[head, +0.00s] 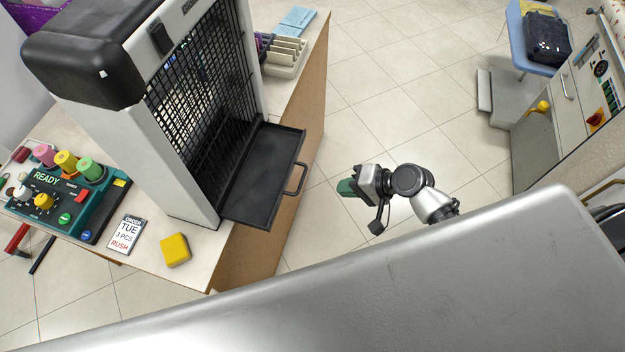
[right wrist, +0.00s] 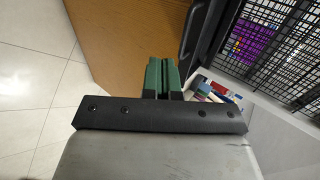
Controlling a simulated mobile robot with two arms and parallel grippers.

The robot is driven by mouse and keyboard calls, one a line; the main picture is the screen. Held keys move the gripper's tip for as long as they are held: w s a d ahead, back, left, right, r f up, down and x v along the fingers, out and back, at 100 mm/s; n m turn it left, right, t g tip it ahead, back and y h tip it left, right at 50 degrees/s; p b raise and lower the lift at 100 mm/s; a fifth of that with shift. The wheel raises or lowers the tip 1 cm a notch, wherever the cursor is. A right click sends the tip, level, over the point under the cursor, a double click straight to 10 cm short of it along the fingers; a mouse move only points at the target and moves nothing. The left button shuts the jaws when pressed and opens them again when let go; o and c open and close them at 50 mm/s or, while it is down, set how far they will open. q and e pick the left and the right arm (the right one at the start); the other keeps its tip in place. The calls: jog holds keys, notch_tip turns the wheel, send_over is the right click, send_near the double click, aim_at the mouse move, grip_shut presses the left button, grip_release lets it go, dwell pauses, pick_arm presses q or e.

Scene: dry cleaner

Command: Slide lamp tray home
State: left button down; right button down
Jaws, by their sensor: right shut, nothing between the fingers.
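The lamp tray (head: 262,178) is a flat black tray with a bar handle (head: 295,179) on its outer edge. In the head view it sticks out of the lower opening of the white and black caged machine (head: 165,100). My right gripper (head: 346,188) has green fingers and is shut and empty, to the right of the handle and apart from it. In the right wrist view the shut fingers (right wrist: 163,75) show in front of the wooden counter side, with the dark handle (right wrist: 190,35) just to their right. My left gripper is not in view.
The machine stands on a wooden counter (head: 265,245). A teal control panel (head: 75,200), an order card (head: 126,235) and a yellow block (head: 175,250) lie at its left front. A beige rack (head: 286,57) stands behind. The tiled floor right of the tray is open.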

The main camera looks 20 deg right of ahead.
aim_at(255, 172)
jog(key=w+a+f+p, duration=0.1)
jog(key=w+a+f, duration=0.1)
jog(key=w+a, duration=0.3)
jog(key=shift+a+f+p, duration=0.35)
jog(key=shift+a+p, duration=0.05)
jog(key=shift+a, duration=0.45)
jog(key=shift+s, duration=0.1)
jog(key=w+a, duration=0.2)
jog(key=a, duration=0.1)
jog(key=w+a+b, duration=0.1)
jog(key=w+a, duration=0.1)
jog(key=a, duration=0.2)
jog(key=w+a, duration=0.3)
jog(key=shift+w+a, duration=0.1)
jog(key=shift+a, duration=0.15)
jog(key=shift+r, duration=0.1)
